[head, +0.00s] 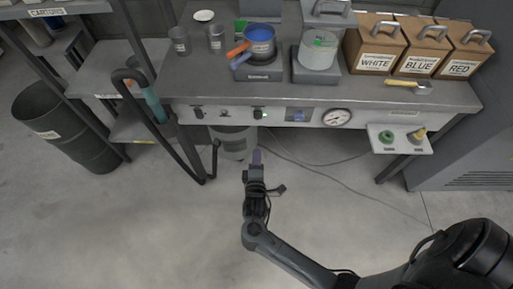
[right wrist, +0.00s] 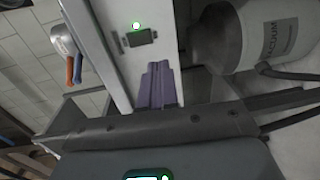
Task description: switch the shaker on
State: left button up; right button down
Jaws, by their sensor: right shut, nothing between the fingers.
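My right gripper (head: 257,157) is shut and empty, with its purple fingertips just in front of and below the bench's front panel. In the right wrist view the shut purple fingers (right wrist: 156,85) point at the pale panel. In the head view this green-lit control (head: 260,113) is above the gripper. On the bench stand a grey unit with a blue pot (head: 260,40) and a grey unit with a clear vessel (head: 318,52); I cannot tell which is the shaker.
The panel also carries other controls (head: 198,112) and a round gauge (head: 337,118). A vacuum canister (right wrist: 268,35) stands under the bench, close to the gripper. Labelled boxes (head: 380,58) stand at the back right. A small shelf (head: 400,145) juts out at the right. Floor in front is clear.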

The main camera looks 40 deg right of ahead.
pick_arm(q)
jog(key=shift+s+r, duration=0.15)
jog(key=shift+r, duration=0.15)
pick_arm(e)
jog(key=shift+s+a+f, duration=0.1)
jog(key=shift+s+a, duration=0.25)
jog(key=shift+s, duration=0.1)
pick_arm(q)
jog(key=shift+d, duration=0.1)
pick_arm(e)
jog(key=shift+w+d, duration=0.1)
